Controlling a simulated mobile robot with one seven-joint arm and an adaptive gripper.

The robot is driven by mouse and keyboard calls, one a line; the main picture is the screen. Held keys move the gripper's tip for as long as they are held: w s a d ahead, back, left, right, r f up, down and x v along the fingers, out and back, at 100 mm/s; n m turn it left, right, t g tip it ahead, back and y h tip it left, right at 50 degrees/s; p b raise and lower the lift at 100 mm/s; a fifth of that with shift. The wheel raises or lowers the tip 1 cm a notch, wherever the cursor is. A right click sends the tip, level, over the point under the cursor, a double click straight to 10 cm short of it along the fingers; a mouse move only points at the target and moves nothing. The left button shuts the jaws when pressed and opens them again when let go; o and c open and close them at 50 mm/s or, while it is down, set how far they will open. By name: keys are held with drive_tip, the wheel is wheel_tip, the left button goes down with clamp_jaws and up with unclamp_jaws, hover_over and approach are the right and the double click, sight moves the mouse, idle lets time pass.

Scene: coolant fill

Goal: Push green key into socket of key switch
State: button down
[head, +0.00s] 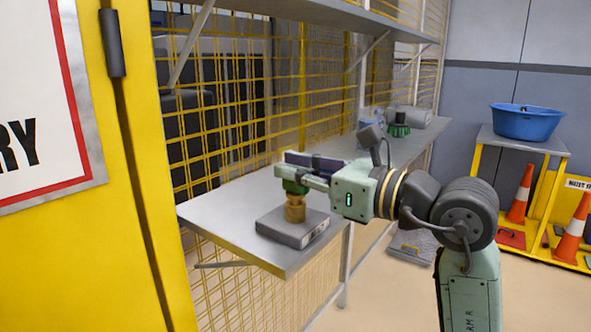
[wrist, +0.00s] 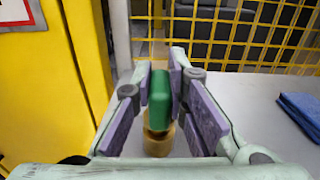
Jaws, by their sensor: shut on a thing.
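The green key (wrist: 159,98) is upright between the fingers of my gripper (wrist: 162,85) in the wrist view. My gripper is shut on it. In the head view the green key (head: 292,187) shows just below my gripper (head: 293,172). The key switch (head: 295,208) is a brass cylinder on a grey base block (head: 291,230) near the shelf's front end. The key is directly above the brass part, which also shows below the key in the wrist view (wrist: 157,142). The socket itself is hidden, so I cannot tell how deep the key sits.
The grey shelf (head: 226,208) runs back along a yellow mesh fence (head: 230,110). Farther along it are a blue cloth (wrist: 302,111), a green brush-like thing (head: 399,130) and a grey cylinder (head: 408,117). A yellow door (head: 150,180) stands close at the left.

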drive_tip(key=shift+f+b, duration=0.5)
drive_tip(key=shift+f, duration=0.1)
drive_tip(key=c, duration=1.5)
unclamp_jaws()
drive_tip(key=v, duration=1.2)
drive_tip(key=shift+d, duration=0.1)
